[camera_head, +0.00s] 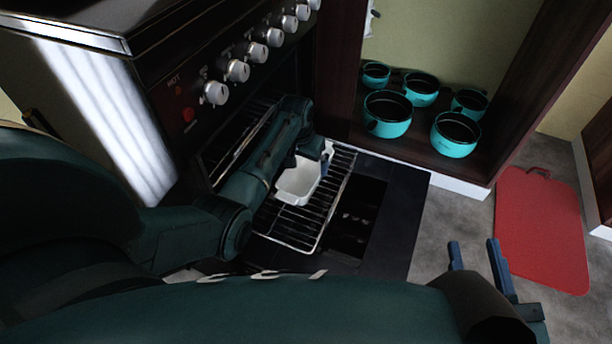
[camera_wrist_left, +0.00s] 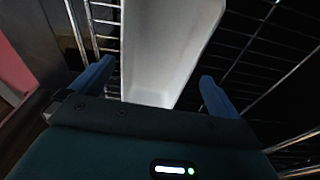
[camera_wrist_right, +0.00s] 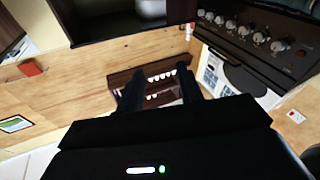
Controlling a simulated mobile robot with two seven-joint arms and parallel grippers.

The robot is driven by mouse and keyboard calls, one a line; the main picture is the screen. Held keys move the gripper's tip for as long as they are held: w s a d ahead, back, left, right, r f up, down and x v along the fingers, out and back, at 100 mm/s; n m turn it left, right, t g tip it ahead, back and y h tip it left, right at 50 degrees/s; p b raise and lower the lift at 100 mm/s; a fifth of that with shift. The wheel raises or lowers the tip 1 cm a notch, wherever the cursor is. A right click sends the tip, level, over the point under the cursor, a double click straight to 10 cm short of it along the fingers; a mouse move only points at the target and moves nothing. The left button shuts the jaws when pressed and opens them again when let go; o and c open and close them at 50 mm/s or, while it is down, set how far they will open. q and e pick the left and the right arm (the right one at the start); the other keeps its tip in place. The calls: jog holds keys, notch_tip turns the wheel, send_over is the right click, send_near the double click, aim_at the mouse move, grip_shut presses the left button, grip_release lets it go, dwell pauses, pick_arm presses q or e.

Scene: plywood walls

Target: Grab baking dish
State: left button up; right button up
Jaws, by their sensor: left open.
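The white baking dish (camera_head: 297,184) sits on the pulled-out wire oven rack (camera_head: 300,236), partly covered by my left arm in the head view. My left gripper (camera_head: 309,160) is over the far end of the dish with its fingers apart. In the left wrist view the dish (camera_wrist_left: 165,45) lies between the two open blue fingers (camera_wrist_left: 153,92), and no finger clearly touches it. My right gripper (camera_head: 478,257) is open and empty, low on the right above the floor; its spread fingers (camera_wrist_right: 159,88) show in the right wrist view.
The black oven (camera_head: 225,90) with its knobs stands behind my left arm. Its lowered door (camera_head: 395,225) lies under the rack. Several teal pots (camera_head: 457,134) stand in an open cabinet at the back. A red board (camera_head: 540,230) lies on the grey floor at right.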

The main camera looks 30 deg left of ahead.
aim_at(307, 176)
pick_arm(q)
jog(key=f+b, duration=0.2)
jog(key=f, duration=0.2)
jog(key=shift+w+d+b, duration=0.2)
jog(key=shift+w+b, duration=0.15)
jog(key=shift+b, duration=0.05)
jog(key=shift+w+f, duration=0.1)
jog(key=shift+f, duration=0.3)
pick_arm(e)
jog(key=shift+w+a+m+y, duration=0.1)
jog(key=shift+a+m+y, duration=0.2)
jog(key=shift+a, duration=0.05)
pick_arm(q)
jog(key=shift+r, duration=0.1)
jog(key=shift+c, duration=0.4)
jog(key=c, duration=1.1)
